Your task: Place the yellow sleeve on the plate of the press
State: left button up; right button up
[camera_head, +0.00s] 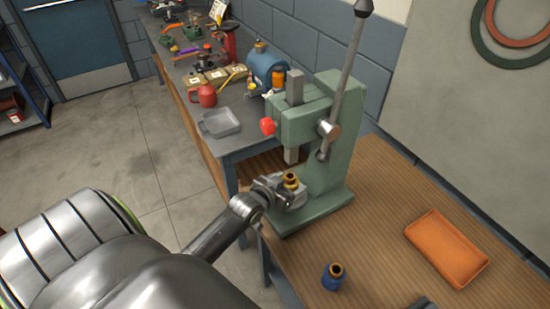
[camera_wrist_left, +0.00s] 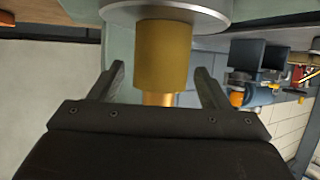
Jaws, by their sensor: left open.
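The yellow sleeve (camera_head: 291,181) stands upright on the plate of the green press (camera_head: 321,180), below the ram (camera_head: 291,155). In the left wrist view the yellow sleeve (camera_wrist_left: 163,55) meets the round grey plate (camera_wrist_left: 205,12), which is at the top of the picture. A narrower copper-coloured piece (camera_wrist_left: 158,98) shows at the sleeve's other end. My left gripper (camera_head: 280,188) is open. In the left wrist view its two fingers (camera_wrist_left: 162,84) are on either side of the sleeve, with a gap on each side. A small dark piece at the head view's bottom edge may be my right gripper (camera_head: 425,303).
A blue sleeve with a brassy top (camera_head: 332,277) stands on the wooden bench (camera_head: 375,225). An orange tray (camera_head: 447,248) lies to its right. The press's lever (camera_head: 346,75) rises high. A second bench behind holds a grey tray (camera_head: 219,123), a red mug (camera_head: 203,96) and tools.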

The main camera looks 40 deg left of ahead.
pick_arm(q)
jog(key=b+v, duration=0.1)
jog(key=v, duration=1)
jog(key=shift+s, duration=0.1)
